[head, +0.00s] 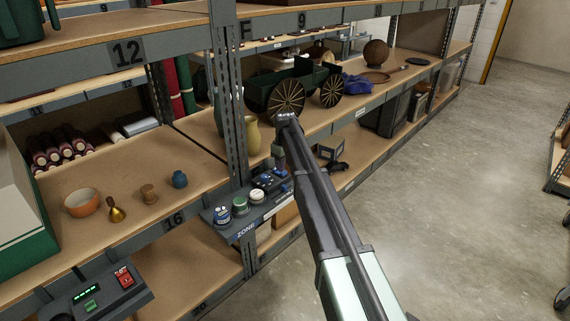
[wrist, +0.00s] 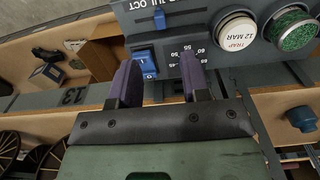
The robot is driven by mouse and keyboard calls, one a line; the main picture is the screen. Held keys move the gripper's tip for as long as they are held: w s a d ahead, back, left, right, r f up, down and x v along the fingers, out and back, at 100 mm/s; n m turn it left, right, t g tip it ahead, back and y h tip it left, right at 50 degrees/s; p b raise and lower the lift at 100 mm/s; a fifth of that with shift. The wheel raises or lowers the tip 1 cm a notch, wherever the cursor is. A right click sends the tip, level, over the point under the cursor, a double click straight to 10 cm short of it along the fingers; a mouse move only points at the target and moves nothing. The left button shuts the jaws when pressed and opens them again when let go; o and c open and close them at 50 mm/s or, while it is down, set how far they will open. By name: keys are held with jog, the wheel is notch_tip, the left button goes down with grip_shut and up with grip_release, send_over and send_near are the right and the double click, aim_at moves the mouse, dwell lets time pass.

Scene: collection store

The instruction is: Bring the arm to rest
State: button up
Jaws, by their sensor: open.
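My gripper (wrist: 160,76) is open in the wrist view, with two dark purple fingers apart and nothing held between them. The fingertips are at the near edge of a grey control panel (wrist: 186,22), by a blue switch (wrist: 143,60); I cannot tell whether they touch it. In the head view my arm reaches from the bottom right up to the shelf upright, and its wrist bends down to the panel marked ZONE (head: 247,228). My gripper there is small and partly hidden by the wrist.
A yellow vase (head: 253,135) and a green cart (head: 290,88) stand on the shelf behind.

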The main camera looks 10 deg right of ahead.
dwell(0.3)
jog(key=s+a+m, duration=0.2)
jog(key=s+m, duration=0.5)
jog(key=s, duration=3.6)
notch_tip(320, 180, up, 16)
jog(key=w+p, duration=0.1)
jog(key=p, duration=1.4)
jog(key=shift+w+a+p, duration=0.15)
jog(key=shift+w+p, duration=0.15)
jog(key=shift+p, duration=0.05)
notch_tip(320, 180, down, 27)
jog(key=b, duration=2.7)
